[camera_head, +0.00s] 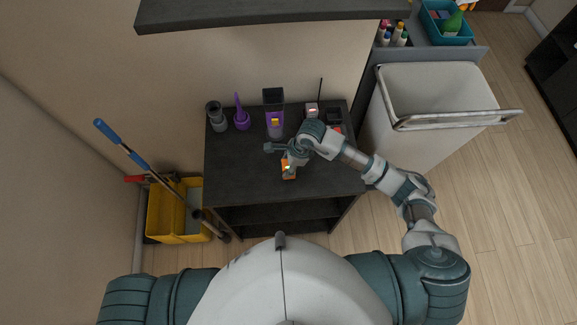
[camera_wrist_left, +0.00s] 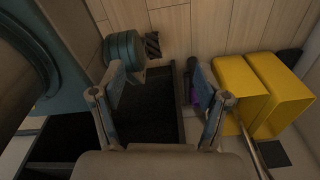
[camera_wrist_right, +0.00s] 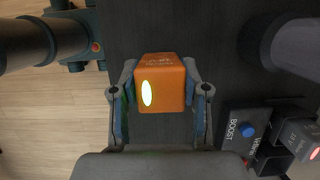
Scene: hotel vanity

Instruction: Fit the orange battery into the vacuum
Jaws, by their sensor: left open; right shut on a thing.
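The orange battery (camera_wrist_right: 161,83) is between the fingers of my right gripper (camera_wrist_right: 161,95), which is shut on it. A bright oval glows on one face. In the head view, the battery (camera_head: 289,171) is above the middle front of the dark table. A purple and dark upright device (camera_head: 275,126) behind it, towards the wall, appears to be the vacuum. A gap separates battery and device; its battery slot cannot be made out. My left gripper (camera_wrist_left: 160,80) is open and empty in the left wrist view, and out of the head view.
A grey cylindrical piece (camera_head: 217,117) and a purple nozzle (camera_head: 241,118) stand left of the device. A dock marked BOOST (camera_wrist_right: 247,132) is at the back right. A yellow bucket (camera_head: 167,217) is left of the table (camera_head: 240,178); a white bin (camera_head: 440,95) is right.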

